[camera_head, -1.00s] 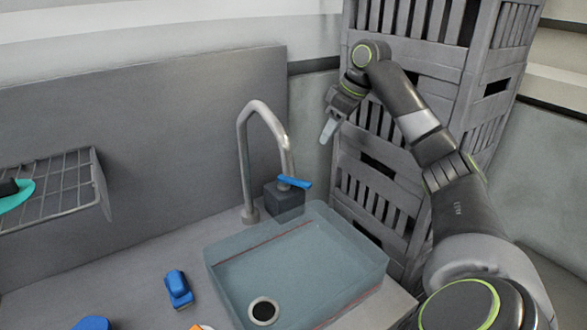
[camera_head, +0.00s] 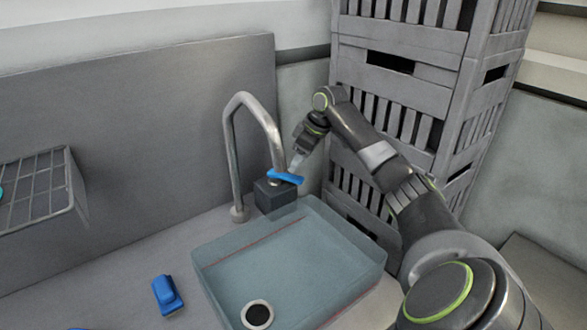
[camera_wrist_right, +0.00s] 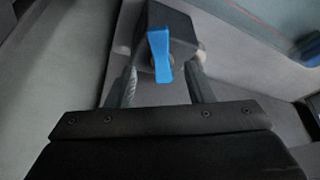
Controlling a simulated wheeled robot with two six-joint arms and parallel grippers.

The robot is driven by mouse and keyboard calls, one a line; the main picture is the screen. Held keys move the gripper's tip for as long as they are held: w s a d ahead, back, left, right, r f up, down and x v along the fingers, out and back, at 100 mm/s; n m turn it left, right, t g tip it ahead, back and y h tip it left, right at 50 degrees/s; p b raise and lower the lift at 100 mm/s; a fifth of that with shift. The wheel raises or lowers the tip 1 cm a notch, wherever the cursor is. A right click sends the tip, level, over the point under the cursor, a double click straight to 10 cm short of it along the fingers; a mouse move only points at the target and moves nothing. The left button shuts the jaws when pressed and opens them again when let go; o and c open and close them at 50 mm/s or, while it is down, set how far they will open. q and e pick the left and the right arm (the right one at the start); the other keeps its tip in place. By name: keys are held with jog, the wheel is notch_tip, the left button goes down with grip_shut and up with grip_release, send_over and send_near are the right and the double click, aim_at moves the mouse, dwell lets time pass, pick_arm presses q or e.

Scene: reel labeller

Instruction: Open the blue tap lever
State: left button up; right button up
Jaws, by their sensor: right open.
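The blue tap lever (camera_head: 285,177) sits on top of a dark block (camera_head: 270,196) beside the base of the curved metal spout. In the head view it points to the right. My right gripper (camera_head: 296,161) is at the lever, just above and behind its right end. In the right wrist view the lever (camera_wrist_right: 160,54) lies between the two open fingers of my right gripper (camera_wrist_right: 163,78), with a gap on both sides. Whether a finger touches it cannot be told. My left gripper is not in view.
The pale blue sink basin (camera_head: 370,262) stands in front of the tap. The curved spout (camera_head: 232,150) rises left of the lever. Stacked grey crates (camera_head: 440,88) stand behind my right arm. A blue brush-like object (camera_head: 167,295) and a wire rack (camera_head: 70,185) are on the left.

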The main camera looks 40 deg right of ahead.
aim_at(291, 176)
jog(key=x, duration=0.5)
jog(key=shift+p, duration=0.3)
grip_shut()
